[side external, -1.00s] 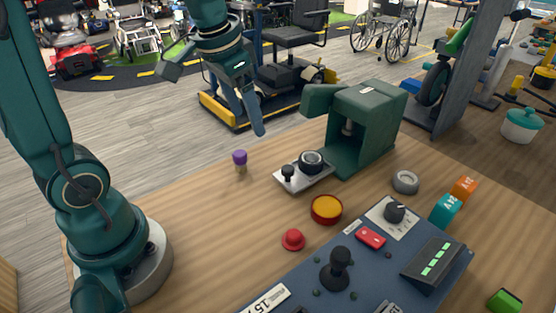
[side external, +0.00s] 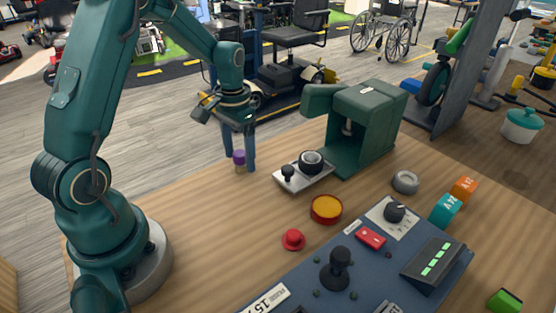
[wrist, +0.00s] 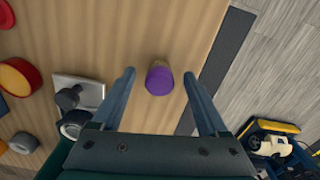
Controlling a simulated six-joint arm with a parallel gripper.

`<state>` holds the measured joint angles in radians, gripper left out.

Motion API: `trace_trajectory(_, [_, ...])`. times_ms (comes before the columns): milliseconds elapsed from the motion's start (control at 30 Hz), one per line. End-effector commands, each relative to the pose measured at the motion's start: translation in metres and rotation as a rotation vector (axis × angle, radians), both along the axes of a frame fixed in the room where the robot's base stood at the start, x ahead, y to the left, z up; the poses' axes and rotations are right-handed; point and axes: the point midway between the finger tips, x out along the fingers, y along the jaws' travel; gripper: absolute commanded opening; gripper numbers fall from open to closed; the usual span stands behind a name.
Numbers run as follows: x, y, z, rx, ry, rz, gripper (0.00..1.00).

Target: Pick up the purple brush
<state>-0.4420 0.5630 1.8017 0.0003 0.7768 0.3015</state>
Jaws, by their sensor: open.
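The purple brush (side external: 239,158) is a small stubby piece with a purple top and a tan lower part. It stands upright on the wooden table near its far edge. My gripper (side external: 240,164) is lowered over it and open, with one finger on either side. One finger partly overlaps the brush's surroundings in the side view, and contact with the brush is not seen.
A metal plate with black knobs (side external: 290,182) lies just right of the brush, beside a green press-like machine (side external: 365,125). A yellow-topped red button (side external: 326,209), a red knob (side external: 293,240) and a blue control panel (side external: 300,291) are nearer. The table (side external: 190,220) left of these is bare.

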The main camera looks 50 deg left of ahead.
Motion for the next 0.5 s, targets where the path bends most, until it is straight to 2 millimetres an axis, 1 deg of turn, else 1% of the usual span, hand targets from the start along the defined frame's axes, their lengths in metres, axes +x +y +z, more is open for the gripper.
trace_trajectory(67, [-0.0006,-0.0004,-0.0029,-0.001,0.002,0.000,0.77])
trace_trajectory(267, [-0.0003,-0.0002,-0.0029,0.000,0.000,0.000,0.77])
trace_trajectory(300, [-0.0003,-0.0002,-0.0028,0.000,0.000,0.000,0.69])
trace_trajectory(367, [-0.0003,-0.0002,-0.0028,0.000,0.000,0.000,0.46])
trace_trajectory(400, [-0.0002,-0.0002,-0.0027,0.000,0.000,0.000,0.31])
trace_trajectory(467, [-0.0002,-0.0002,-0.0027,0.000,0.000,0.000,0.08])
trace_trajectory(500, [-0.0002,-0.0002,-0.0027,0.000,0.000,0.000,0.00])
